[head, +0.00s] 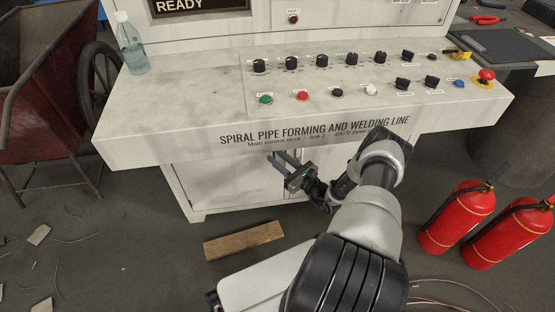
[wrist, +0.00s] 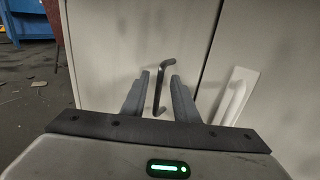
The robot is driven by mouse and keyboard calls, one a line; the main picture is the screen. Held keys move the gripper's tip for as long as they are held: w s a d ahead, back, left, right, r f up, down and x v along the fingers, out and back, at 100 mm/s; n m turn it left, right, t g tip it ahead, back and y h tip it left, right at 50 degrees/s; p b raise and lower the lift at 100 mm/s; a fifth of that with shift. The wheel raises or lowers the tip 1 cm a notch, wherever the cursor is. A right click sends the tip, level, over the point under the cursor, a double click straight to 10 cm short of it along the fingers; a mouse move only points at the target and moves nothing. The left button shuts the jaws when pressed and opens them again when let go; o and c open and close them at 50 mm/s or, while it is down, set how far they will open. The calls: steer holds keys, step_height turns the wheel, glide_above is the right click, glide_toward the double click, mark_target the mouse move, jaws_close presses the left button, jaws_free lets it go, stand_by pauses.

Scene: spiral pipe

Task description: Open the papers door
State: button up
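The cabinet under the control desk has pale doors. In the wrist view, the left door (wrist: 110,50) is shut and carries a dark bar handle (wrist: 160,85). A seam separates it from a right-hand door (wrist: 270,50) with a white handle on a white plate (wrist: 236,97). No label marking the papers door is readable. My gripper (wrist: 158,75) is open, with the dark handle showing between its two fingers; I cannot tell whether they touch it. In the head view my gripper (head: 283,158) is just below the desk's front edge, in front of the cabinet (head: 220,186).
The control desk (head: 190,110) overhangs the doors, with knobs and buttons on top. A wooden board (head: 243,241) lies on the floor before the cabinet. Red fire extinguishers (head: 457,217) stand at right. A bottle (head: 131,45) stands on the desk, and a red cart (head: 48,95) is at left.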

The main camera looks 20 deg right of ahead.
steer(key=shift+w, duration=0.2)
jaws_close()
stand_by(1.4)
